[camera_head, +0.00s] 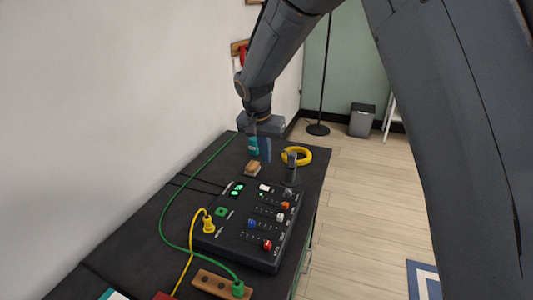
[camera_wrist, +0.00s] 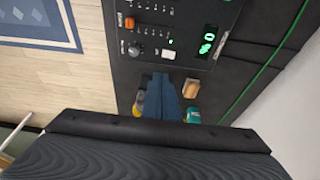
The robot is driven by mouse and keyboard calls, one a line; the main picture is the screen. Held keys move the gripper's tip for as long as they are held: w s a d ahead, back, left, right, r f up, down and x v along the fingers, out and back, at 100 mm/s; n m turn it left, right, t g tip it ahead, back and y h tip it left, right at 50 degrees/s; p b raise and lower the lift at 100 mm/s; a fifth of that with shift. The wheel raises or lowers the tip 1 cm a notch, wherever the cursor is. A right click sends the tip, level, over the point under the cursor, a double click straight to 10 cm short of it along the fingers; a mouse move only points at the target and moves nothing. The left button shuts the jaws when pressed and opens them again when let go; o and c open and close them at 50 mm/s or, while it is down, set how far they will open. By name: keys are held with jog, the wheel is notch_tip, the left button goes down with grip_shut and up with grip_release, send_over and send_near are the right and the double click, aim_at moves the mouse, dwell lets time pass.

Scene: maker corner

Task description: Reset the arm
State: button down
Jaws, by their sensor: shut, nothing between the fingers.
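My gripper (camera_head: 266,155) hangs from the arm over the far end of the dark bench, in the head view. In the wrist view its two blue-grey fingers (camera_wrist: 161,80) are together, with nothing between them. A small teal object (camera_head: 253,146) stands close beside the fingers; it also shows in the wrist view (camera_wrist: 193,116). The fingers look apart from the bench things, though their height is hard to judge.
A black control panel (camera_head: 233,243) with sliders and green displays lies on the bench. Near the gripper are a wooden block (camera_head: 252,168) and a yellow coil (camera_head: 303,154). A green cable (camera_head: 162,218) runs along the wall side. Floor at right is open.

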jog(key=s+d+f+n+g, duration=0.1)
jog(key=s+d+n, duration=0.1)
jog(key=s+d, duration=0.9)
jog(key=s+d+n+g+y, duration=0.1)
jog(key=s+d, duration=1)
jog(key=s, duration=0.6)
jog(key=shift+s+d+f+n, duration=0.35)
jog(key=shift+n, duration=0.05)
jog(key=shift+a, duration=0.1)
